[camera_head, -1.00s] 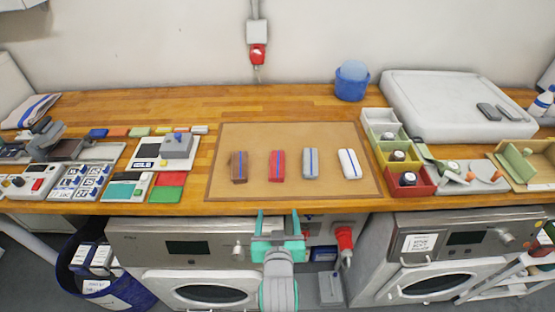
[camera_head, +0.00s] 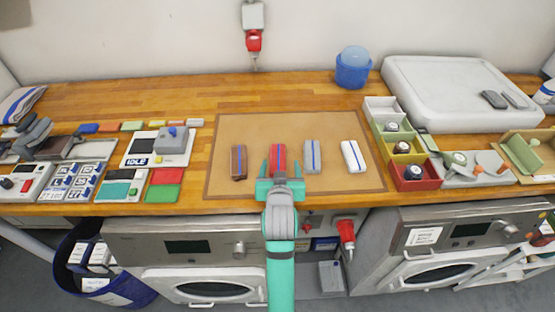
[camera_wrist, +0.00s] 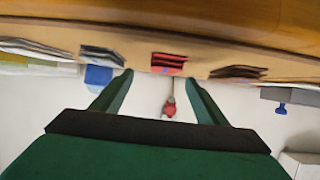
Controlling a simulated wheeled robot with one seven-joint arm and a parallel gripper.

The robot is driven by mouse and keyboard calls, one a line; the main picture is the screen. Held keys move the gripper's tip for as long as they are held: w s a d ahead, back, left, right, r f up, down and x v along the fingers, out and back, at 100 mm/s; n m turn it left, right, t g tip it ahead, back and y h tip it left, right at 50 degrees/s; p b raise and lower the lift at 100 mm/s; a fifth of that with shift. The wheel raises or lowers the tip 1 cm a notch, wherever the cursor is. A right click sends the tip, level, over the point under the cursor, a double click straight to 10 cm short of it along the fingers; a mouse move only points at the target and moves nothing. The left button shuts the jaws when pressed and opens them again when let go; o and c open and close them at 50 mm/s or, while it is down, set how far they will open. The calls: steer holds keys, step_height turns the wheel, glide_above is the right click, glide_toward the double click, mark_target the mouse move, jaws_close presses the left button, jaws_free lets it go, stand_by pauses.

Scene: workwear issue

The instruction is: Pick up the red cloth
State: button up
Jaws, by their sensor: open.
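The red cloth (camera_head: 278,155), folded with a blue stripe, lies on the tan board (camera_head: 225,190) between a brown cloth (camera_head: 238,162) and a grey cloth (camera_head: 312,156). My gripper (camera_head: 280,172) is open and empty at the near end of the red cloth and hides part of it in the head view. In the wrist view, which looks upside down, the red cloth (camera_wrist: 168,63) shows ahead between the two fingers (camera_wrist: 158,92), seen from its end. Whether the fingers reach alongside it cannot be told.
A white cloth (camera_head: 352,156) lies right of the grey one. Small coloured bins (camera_head: 415,178) stand right of the board. Devices and coloured pads (camera_head: 163,193) lie to its left. The board behind the cloths is clear. A blue bucket (camera_head: 352,75) stands at the back.

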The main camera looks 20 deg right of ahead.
mark_target(277, 159)
steer(key=w, duration=0.1)
steer(key=w+f, duration=0.1)
steer(key=w, duration=0.1)
steer(key=shift+w+f, duration=0.25)
steer(key=shift+f, duration=0.1)
steer(key=shift+w+d+f, duration=0.2)
steer(key=shift+w, duration=0.3)
steer(key=shift+c, duration=0.7)
steer(key=c, duration=1)
